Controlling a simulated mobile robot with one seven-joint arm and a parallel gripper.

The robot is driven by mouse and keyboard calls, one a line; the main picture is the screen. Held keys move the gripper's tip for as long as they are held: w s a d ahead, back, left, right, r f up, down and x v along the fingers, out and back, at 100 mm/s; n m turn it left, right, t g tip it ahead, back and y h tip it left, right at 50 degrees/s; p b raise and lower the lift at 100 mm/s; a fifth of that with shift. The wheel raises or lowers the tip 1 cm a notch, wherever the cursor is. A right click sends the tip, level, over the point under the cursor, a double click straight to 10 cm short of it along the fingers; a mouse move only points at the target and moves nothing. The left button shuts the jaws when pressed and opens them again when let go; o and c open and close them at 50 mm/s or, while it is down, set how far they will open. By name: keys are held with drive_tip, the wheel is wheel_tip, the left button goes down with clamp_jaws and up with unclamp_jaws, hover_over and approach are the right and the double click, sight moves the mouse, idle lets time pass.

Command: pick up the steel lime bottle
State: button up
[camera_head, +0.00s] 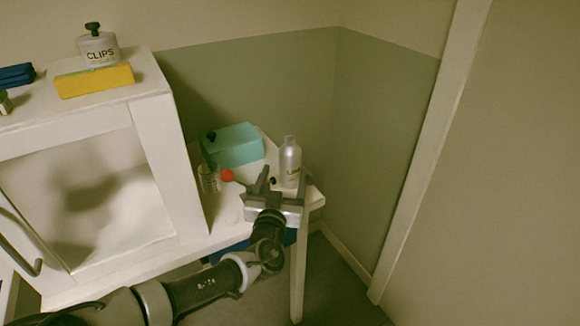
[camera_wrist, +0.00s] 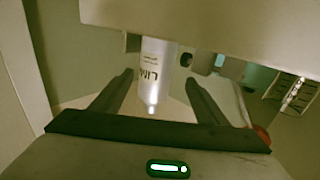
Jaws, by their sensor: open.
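The steel lime bottle (camera_head: 290,160) stands upright near the right end of the white table, a silvery bottle with a narrow neck. In the wrist view the lime bottle (camera_wrist: 156,68) appears upside down, with "LIM" readable on its label. It shows between the lines of my two fingers. My gripper (camera_head: 282,181) is open and empty, at the table's front edge, with its fingers pointing toward the bottle. In the wrist view my gripper (camera_wrist: 160,82) has a finger on each side of the bottle. I cannot tell whether the fingertips reach past its near side.
A teal box (camera_head: 236,147) with a small dark item on top stands behind left. A clear ribbed container (camera_head: 208,178) and a red ball-shaped thing (camera_head: 227,175) are left of my gripper. A white cabinet (camera_head: 170,150) rises further left. Walls stand behind and right.

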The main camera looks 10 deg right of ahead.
sight(290, 162)
drive_tip(key=x, duration=0.5)
drive_tip(key=shift+w+d+r+b, duration=0.15)
drive_tip(key=shift+d+r+b, duration=0.2)
drive_tip(key=shift+d+b, duration=0.1)
